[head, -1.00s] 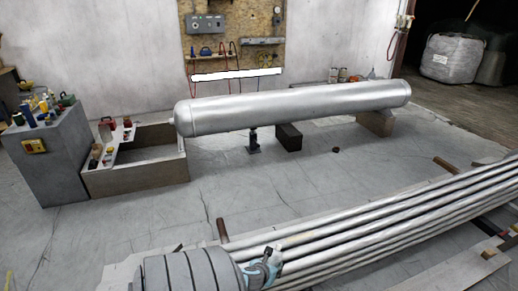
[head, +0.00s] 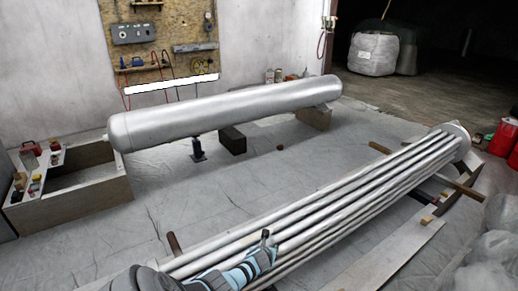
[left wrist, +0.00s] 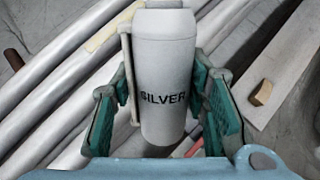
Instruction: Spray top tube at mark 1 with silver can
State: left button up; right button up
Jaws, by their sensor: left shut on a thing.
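A pale can marked SILVER (left wrist: 165,85) stands between the fingers of my left gripper (left wrist: 165,115) in the left wrist view. The fingers are shut on its sides. In the head view my left gripper (head: 264,256) is over the near part of a bundle of long silver tubes (head: 330,208). The tubes also show in the left wrist view (left wrist: 60,85), left of the can. A pale yellow strip (left wrist: 112,28) lies along one tube there; I can read no mark number on it. I see no spray. My right gripper is not in view.
A large silver cylinder (head: 230,105) rests on supports behind the tubes. An open box (head: 75,190) stands at the left. Wooden supports (head: 455,188) stick out by the bundle's far end, and plastic-wrapped things (head: 490,240) lie at the right. Sheeted floor between cylinder and bundle is mostly clear.

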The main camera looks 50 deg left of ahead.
pick_arm(q)
jog(key=o, duration=0.7)
jog(key=shift+r, duration=0.1)
dwell(0.9)
